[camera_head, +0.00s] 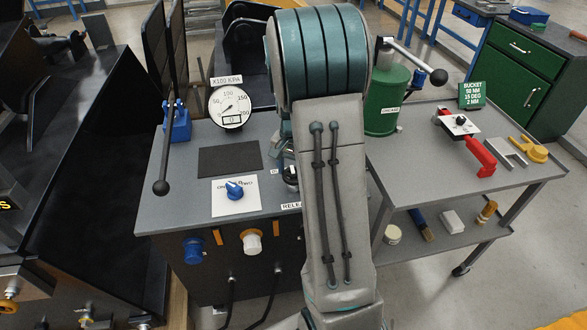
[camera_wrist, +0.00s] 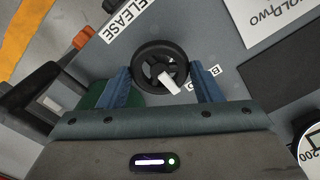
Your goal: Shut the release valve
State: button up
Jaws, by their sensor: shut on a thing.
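The release valve is a small black spoked handwheel (camera_wrist: 147,51) with a white pointer (camera_wrist: 168,82). In the wrist view it sits on the grey panel beside the RELEASE label (camera_wrist: 124,16). My gripper (camera_wrist: 160,78) has its two blue fingers on opposite sides of the wheel, shut on its rim. The white pointer slants between the fingers. In the head view my arm covers most of the valve and the gripper, and the RELEASE label (camera_head: 292,206) shows only in part.
The pressure gauge (camera_head: 231,106) stands at the panel's back left. A blue selector knob (camera_head: 234,190) is left of the valve. A black-knobbed lever (camera_head: 163,150) rises at the left edge. A green cylinder (camera_head: 385,100) and a tool cart (camera_head: 440,150) are at the right.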

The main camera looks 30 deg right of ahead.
dwell(0.4)
jog(key=o, duration=1)
notch_tip(320, 180, up, 14)
jog(key=shift+f, duration=0.1)
jog(key=s+a+n+t, duration=0.1)
jog(key=s+a+n, duration=0.2)
jog(key=s, duration=0.3)
jog(key=s+a+n+t+p, duration=0.1)
jog(key=s+a+n, duration=0.2)
jog(key=s+a, duration=0.3)
jog(key=s+a+n, duration=0.3)
jog(key=s+a, duration=0.2)
jog(key=s, duration=0.1)
jog(key=shift+s+r+n+t, duration=0.3)
jog(key=shift+r+n+t, duration=0.05)
jog(key=shift+n+t, duration=0.05)
